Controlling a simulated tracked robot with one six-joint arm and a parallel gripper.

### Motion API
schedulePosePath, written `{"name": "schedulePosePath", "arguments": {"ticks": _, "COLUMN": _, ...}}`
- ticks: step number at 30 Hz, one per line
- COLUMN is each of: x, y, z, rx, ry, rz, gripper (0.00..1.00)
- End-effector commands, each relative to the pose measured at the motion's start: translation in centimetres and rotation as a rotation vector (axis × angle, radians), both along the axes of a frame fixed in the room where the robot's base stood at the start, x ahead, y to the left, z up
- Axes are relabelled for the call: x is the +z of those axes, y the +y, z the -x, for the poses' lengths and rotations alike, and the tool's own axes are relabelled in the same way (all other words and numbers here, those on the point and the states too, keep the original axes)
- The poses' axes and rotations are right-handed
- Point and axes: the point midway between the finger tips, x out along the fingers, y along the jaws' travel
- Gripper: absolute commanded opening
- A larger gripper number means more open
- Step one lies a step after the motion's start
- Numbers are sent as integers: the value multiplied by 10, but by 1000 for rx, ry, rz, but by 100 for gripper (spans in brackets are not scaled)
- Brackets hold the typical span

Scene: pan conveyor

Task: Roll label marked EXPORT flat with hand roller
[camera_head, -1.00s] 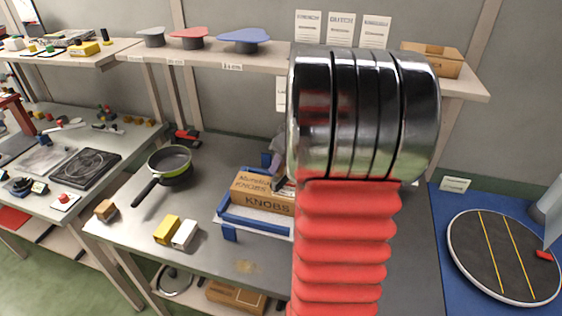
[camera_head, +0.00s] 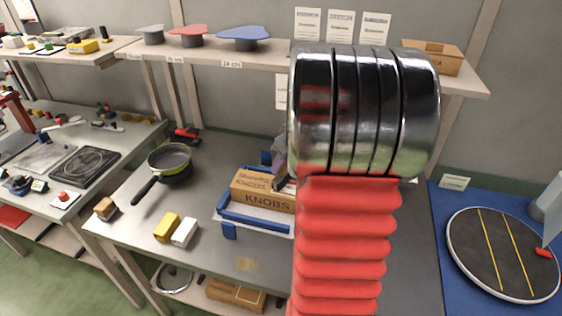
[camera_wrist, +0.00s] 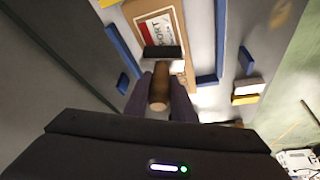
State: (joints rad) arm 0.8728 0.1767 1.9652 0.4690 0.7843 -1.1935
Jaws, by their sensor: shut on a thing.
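My gripper (camera_wrist: 158,84) is shut on the wooden handle of the hand roller (camera_wrist: 157,92) in the wrist view. The dark roller head (camera_wrist: 162,52) lies across the lower part of a red and white label (camera_wrist: 158,27), whose visible letters read "PORT". I cannot tell whether the roller touches it. The label is on top of a brown carton (camera_wrist: 192,50). In the head view the carton (camera_head: 266,199) reads "KNOBS" and sits in a blue-edged fixture (camera_head: 256,222). My arm hides the carton's right part and most of the gripper there.
Blue bars (camera_wrist: 123,52) flank the carton. A yellow block (camera_head: 167,227) and a white block (camera_head: 185,232) lie at the front left. A pan (camera_head: 170,160) stands further left. A round dark platform (camera_head: 500,256) is at the right. The bench between pan and fixture is clear.

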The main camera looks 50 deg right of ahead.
Motion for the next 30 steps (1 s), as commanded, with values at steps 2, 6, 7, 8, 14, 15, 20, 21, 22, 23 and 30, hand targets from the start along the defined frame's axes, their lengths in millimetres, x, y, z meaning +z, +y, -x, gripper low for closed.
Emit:
{"name": "schedulePosePath", "arguments": {"ticks": 2, "x": 0, "y": -1, "z": 3, "rx": -1, "ry": 1, "rz": 0, "gripper": 0}}
{"name": "schedulePosePath", "arguments": {"ticks": 6, "x": 0, "y": -3, "z": 6, "rx": -1, "ry": 1, "rz": 0, "gripper": 0}}
{"name": "schedulePosePath", "arguments": {"ticks": 7, "x": 0, "y": -4, "z": 7, "rx": -1, "ry": 1, "rz": 0, "gripper": 0}}
{"name": "schedulePosePath", "arguments": {"ticks": 8, "x": 0, "y": -4, "z": 8, "rx": -1, "ry": 1, "rz": 0, "gripper": 0}}
{"name": "schedulePosePath", "arguments": {"ticks": 14, "x": 0, "y": -6, "z": 13, "rx": -1, "ry": 1, "rz": 0, "gripper": 0}}
{"name": "schedulePosePath", "arguments": {"ticks": 15, "x": 0, "y": -7, "z": 14, "rx": -1, "ry": 1, "rz": 0, "gripper": 0}}
{"name": "schedulePosePath", "arguments": {"ticks": 20, "x": 0, "y": -8, "z": 17, "rx": -1, "ry": 1, "rz": 0, "gripper": 0}}
{"name": "schedulePosePath", "arguments": {"ticks": 21, "x": 0, "y": -8, "z": 17, "rx": -1, "ry": 1, "rz": 0, "gripper": 0}}
{"name": "schedulePosePath", "arguments": {"ticks": 22, "x": 0, "y": -8, "z": 17, "rx": -1, "ry": 1, "rz": 0, "gripper": 0}}
{"name": "schedulePosePath", "arguments": {"ticks": 23, "x": 0, "y": -8, "z": 17, "rx": -1, "ry": 1, "rz": 0, "gripper": 0}}
{"name": "schedulePosePath", "arguments": {"ticks": 30, "x": 0, "y": -9, "z": 17, "rx": -1, "ry": 1, "rz": 0, "gripper": 0}}
